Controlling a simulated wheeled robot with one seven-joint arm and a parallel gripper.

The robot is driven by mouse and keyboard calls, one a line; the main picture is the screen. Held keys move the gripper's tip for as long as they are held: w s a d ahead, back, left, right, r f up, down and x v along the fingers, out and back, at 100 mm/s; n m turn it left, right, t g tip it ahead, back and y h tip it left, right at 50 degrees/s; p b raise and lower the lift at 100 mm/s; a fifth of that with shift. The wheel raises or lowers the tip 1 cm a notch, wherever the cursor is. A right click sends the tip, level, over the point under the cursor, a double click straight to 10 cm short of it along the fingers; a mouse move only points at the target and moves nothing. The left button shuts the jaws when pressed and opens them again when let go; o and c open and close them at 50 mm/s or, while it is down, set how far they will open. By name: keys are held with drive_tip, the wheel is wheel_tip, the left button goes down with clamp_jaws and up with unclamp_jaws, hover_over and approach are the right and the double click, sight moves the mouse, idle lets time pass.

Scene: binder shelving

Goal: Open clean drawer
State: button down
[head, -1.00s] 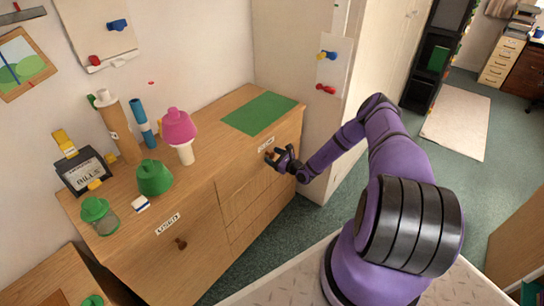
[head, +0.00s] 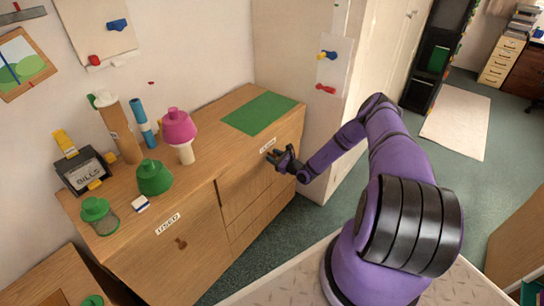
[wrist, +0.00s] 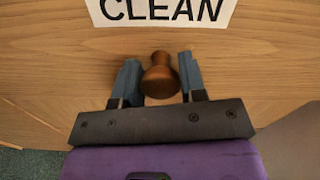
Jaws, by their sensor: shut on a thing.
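The clean drawer (wrist: 50,60) is a wooden front under a white CLEAN label (wrist: 158,10) in the wrist view. Its round brown wooden knob (wrist: 161,78) sits between the two fingers of my gripper (head: 272,155), which is shut on it. In the head view the gripper is at the upper right of the wooden cabinet, and its fingers hide the knob. The drawer front looks flush with the cabinet, with no gap visible.
A USED drawer (head: 180,250) with its own knob is at the left. A tall pale cupboard (head: 340,60) stands at the right. Green carpet lies in front.

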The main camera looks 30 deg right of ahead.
drive_tip(key=v, duration=1.9)
drive_tip(key=shift+s, duration=0.2)
drive_tip(key=shift+r, duration=0.1)
drive_tip(key=c, duration=0.7)
unclamp_jaws()
drive_tip(key=shift+d, duration=0.1)
drive_tip(key=v, duration=1)
drive_tip(key=shift+s, duration=0.4)
drive_tip(key=shift+d, duration=0.1)
